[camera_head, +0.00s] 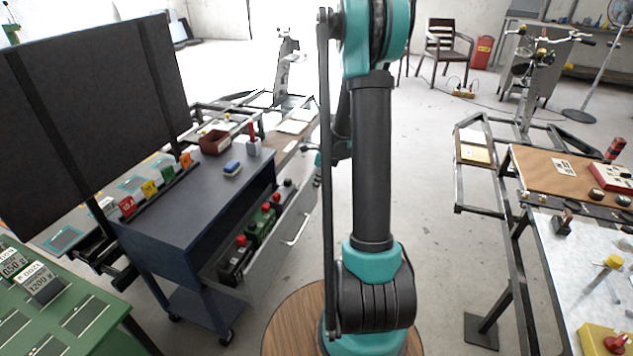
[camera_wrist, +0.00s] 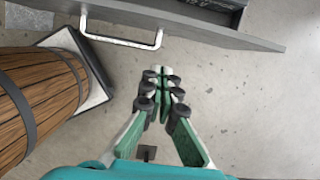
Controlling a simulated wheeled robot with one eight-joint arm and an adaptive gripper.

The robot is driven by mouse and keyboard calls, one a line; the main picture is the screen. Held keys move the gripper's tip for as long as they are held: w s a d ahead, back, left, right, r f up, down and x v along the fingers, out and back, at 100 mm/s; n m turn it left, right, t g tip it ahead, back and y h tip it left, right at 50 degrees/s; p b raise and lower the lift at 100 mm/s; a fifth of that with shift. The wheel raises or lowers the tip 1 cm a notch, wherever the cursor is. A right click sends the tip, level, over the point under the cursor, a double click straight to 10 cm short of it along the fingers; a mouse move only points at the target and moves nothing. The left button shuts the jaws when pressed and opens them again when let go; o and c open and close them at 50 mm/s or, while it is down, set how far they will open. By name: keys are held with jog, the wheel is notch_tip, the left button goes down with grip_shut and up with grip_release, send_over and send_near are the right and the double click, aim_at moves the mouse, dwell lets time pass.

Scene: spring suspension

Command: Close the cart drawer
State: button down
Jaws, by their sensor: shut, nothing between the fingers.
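The dark blue cart (camera_head: 190,210) stands left of my arm in the head view. Its drawer (camera_head: 283,240) is pulled out toward the right, with several dark and green items with red knobs inside. The drawer front has a light bar handle (camera_head: 299,230). In the wrist view the drawer front (camera_wrist: 225,32) crosses the top, and its handle (camera_wrist: 122,42) hangs at the upper left. My gripper (camera_wrist: 160,74) is shut and empty, below and right of the handle and apart from it.
A wooden barrel (camera_wrist: 40,105) on a pale base stands left of my gripper in the wrist view. A round wooden top (camera_head: 290,320) lies below my arm. A workbench (camera_head: 560,240) stands at right. The floor (camera_head: 437,160) between is clear.

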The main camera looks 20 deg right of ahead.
aim_at(303, 193)
jog(key=a+f, duration=0.1)
jog(key=f, duration=0.1)
jog(key=w+a+f, duration=0.1)
jog(key=f, duration=0.1)
jog(key=w+a+f, duration=0.1)
jog(key=f, duration=0.1)
jog(key=shift+w+a+f, duration=0.1)
jog(key=shift+w+a, duration=0.15)
jog(key=shift+a, duration=0.1)
jog(key=shift+w+a, duration=0.4)
jog(key=shift+a, duration=0.05)
jog(key=w+a, duration=1)
jog(key=a, duration=0.3)
jog(key=shift+a, duration=0.4)
jog(key=shift+d, duration=0.15)
